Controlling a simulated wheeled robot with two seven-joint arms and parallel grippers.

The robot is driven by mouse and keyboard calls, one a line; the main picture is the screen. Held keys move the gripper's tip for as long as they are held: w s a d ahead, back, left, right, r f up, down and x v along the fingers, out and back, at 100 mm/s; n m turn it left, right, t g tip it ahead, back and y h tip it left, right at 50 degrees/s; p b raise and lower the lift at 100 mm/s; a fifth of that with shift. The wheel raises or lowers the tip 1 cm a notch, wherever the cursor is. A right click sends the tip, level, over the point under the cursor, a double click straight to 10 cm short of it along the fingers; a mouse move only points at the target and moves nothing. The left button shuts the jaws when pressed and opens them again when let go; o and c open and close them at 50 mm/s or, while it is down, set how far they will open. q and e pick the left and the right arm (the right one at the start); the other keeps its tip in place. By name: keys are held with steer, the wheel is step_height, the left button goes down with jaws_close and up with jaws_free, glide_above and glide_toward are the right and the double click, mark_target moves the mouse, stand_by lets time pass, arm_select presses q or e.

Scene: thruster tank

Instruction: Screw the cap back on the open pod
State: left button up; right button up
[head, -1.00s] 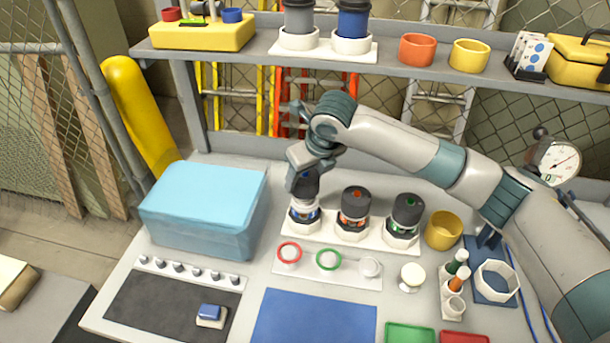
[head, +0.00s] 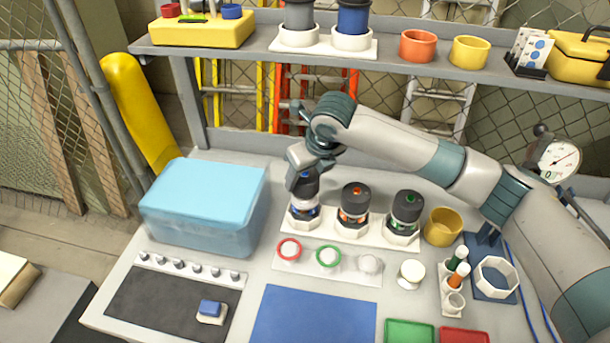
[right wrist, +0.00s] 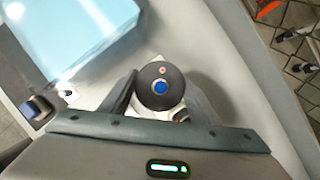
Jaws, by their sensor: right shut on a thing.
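Three pods stand in a white rack (head: 352,231) on the bench. The leftmost pod (head: 304,212) has a clear body with blue parts and sits upright in its octagonal socket. My right gripper (head: 304,182) is over it, pointing down and shut on a dark cap with a blue centre dot, which shows between the fingers in the right wrist view (right wrist: 160,87). The cap is in line with the pod; whether it touches the pod's rim is hidden. The middle pod (head: 354,210) has a dark cap with an orange dot; the right pod (head: 405,216) has a green dot.
A blue-lidded tub (head: 205,205) stands left of the rack. A yellow cup (head: 443,227) stands to its right. In front lies a strip (head: 327,268) with red, green and white rings. A shelf (head: 400,66) runs behind, above my arm.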

steer(key=shift+f, duration=0.5)
stand_by(0.3)
steer(key=o, duration=1.1)
steer(key=shift+o, duration=0.2)
arm_select(q)
steer(key=shift+f+b, duration=2.2)
arm_select(e)
steer(key=v, duration=1.7)
steer(key=shift+d, duration=0.15)
arm_select(q)
steer(key=shift+o, duration=0.4)
arm_select(e)
steer(key=shift+s+r, duration=0.1)
steer(key=shift+s, duration=0.05)
